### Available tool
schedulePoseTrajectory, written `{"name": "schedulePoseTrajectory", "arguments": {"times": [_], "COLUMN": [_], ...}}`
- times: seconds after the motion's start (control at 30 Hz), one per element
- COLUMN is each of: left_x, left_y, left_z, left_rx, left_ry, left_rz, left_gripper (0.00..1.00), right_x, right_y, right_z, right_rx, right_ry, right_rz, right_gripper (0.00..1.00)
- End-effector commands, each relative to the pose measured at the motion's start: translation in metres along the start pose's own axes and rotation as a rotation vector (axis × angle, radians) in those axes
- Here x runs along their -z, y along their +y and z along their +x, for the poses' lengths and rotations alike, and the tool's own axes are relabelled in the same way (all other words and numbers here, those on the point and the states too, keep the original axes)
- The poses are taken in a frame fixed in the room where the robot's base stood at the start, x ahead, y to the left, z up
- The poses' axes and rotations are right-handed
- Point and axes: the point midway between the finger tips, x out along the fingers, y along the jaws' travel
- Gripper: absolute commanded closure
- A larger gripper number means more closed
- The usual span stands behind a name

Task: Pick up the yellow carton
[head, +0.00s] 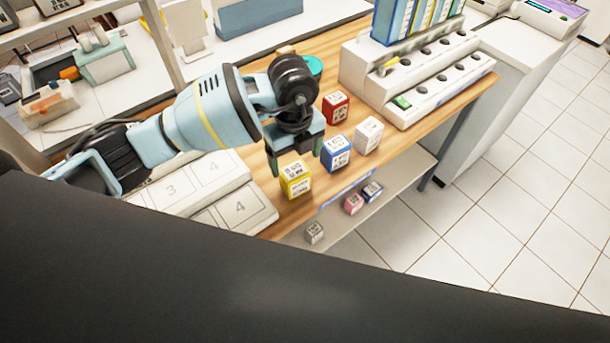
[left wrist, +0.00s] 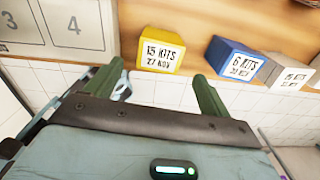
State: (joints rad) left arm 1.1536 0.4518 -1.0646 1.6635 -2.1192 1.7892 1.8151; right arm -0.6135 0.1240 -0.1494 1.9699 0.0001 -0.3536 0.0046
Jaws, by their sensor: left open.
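The yellow carton (head: 296,180) stands on the wooden tabletop near its front edge, with a white printed label. In the left wrist view the yellow carton (left wrist: 160,50) shows its label "13 KITS 27 NOV", just beyond and between my fingertips. My left gripper (head: 296,158) is open and empty, pointing down just behind the carton in the head view. Its two green fingers (left wrist: 157,75) also show in the left wrist view, with nothing between them. The carton does not appear held. My right gripper is in neither view.
A blue carton (head: 337,153) stands close right of the yellow one, with white (head: 369,135) and red (head: 335,107) cartons beyond. Numbered white panels (head: 225,207) lie left. A white stepped rack (head: 425,75) stands at back right. Small boxes, including a grey one (head: 314,233), sit on a lower shelf.

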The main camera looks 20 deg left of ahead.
Motion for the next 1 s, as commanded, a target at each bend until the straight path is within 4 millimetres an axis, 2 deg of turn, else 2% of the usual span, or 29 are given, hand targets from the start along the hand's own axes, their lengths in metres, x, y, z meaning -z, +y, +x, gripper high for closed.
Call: {"name": "schedulePoseTrajectory", "arguments": {"times": [0.17,0.4,0.57,0.83,1.0], "left_x": [0.0,-0.001,-0.001,-0.005,-0.005], "left_y": [0.0,0.0,0.0,0.0,-0.001], "left_z": [0.005,0.027,0.03,0.066,0.078], "left_rx": [-0.002,-0.004,-0.002,-0.005,-0.002], "left_ry": [0.001,0.002,0.0,0.002,0.001], "left_rz": [0.0,-0.001,0.0,-0.001,0.001], "left_gripper": [0.18,0.18,0.18,0.18,0.18], "right_x": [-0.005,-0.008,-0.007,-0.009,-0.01], "right_y": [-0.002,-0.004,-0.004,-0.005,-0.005], "right_z": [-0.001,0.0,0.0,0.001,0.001], "right_rx": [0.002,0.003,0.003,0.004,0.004], "right_ry": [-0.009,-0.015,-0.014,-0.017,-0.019], "right_rz": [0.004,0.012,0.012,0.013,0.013], "right_gripper": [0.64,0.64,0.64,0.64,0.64]}}
